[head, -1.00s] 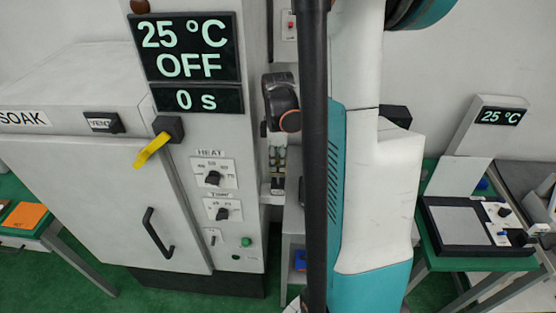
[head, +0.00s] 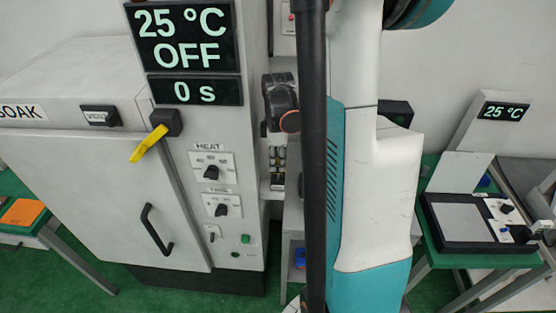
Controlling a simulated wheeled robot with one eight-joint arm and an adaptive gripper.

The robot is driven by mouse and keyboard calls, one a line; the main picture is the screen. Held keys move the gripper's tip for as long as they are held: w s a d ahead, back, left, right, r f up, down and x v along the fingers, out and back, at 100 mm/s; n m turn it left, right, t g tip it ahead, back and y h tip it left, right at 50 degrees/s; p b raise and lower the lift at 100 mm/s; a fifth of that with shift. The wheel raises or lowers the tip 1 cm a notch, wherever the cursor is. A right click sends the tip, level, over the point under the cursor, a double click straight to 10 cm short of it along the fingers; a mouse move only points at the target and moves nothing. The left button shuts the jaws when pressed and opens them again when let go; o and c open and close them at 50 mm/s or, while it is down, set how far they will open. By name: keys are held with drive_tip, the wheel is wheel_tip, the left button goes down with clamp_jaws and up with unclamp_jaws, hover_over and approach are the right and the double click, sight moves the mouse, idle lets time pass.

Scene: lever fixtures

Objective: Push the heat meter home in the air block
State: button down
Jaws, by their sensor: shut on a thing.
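I cannot make out a heat meter or a labelled air block. A small unit with pale, yellow and dark parts (head: 277,160) stands in the gap right of the oven cabinet, too small to identify. A dark rounded part with an orange ring (head: 281,100) is just above it, and I cannot tell if it is part of my wrist.
The grey oven (head: 75,190) fills the left, its door shut, with a yellow lever (head: 149,144). Its display (head: 188,40) reads 25 °C, OFF, 0 s. At right, a flat plate device (head: 468,222) stands on a green-topped table near a 25 °C display (head: 506,112).

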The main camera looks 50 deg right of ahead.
drive_tip(key=shift+f, duration=0.35)
drive_tip(key=c, duration=1.4)
unclamp_jaws()
drive_tip(key=shift+r, duration=0.1)
wheel_tip(320, 180, up, 12)
drive_tip(key=shift+f, duration=0.1)
